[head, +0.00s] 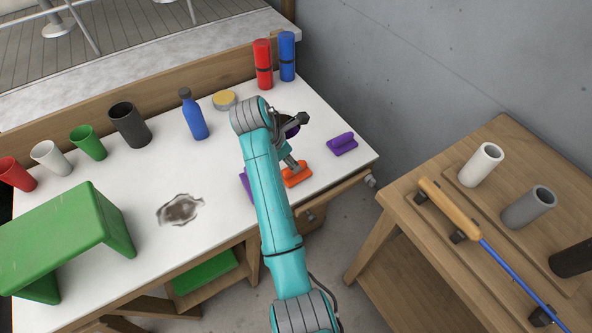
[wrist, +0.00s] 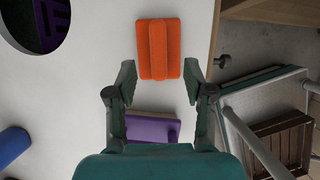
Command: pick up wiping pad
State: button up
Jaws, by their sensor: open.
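Several block-shaped pads with raised grips are on the white table (head: 110,185); the pictures do not show which one the task names. An orange pad (head: 298,178) lies near the table's right front edge. In the wrist view the orange pad (wrist: 172,50) is flat, just ahead of and between the fingertips. A purple pad (head: 342,144) lies right of it. Another purple pad (head: 244,184) is partly hidden by my arm. A purple pad (wrist: 150,130) also shows between the finger bases in the wrist view. My gripper (wrist: 160,80) is open and empty, partly hidden in the head view.
A dark smudge (head: 180,209) marks the tabletop. A green stool-like stand (head: 65,235), several cups, a blue bottle (head: 193,115), and red (head: 263,65) and blue (head: 287,57) cylinders stand around. A wooden bench (head: 410,235) is at the right, across a floor gap.

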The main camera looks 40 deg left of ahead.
jog(key=shift+x, duration=3)
jog(key=shift+a, duration=0.1)
grip_shut()
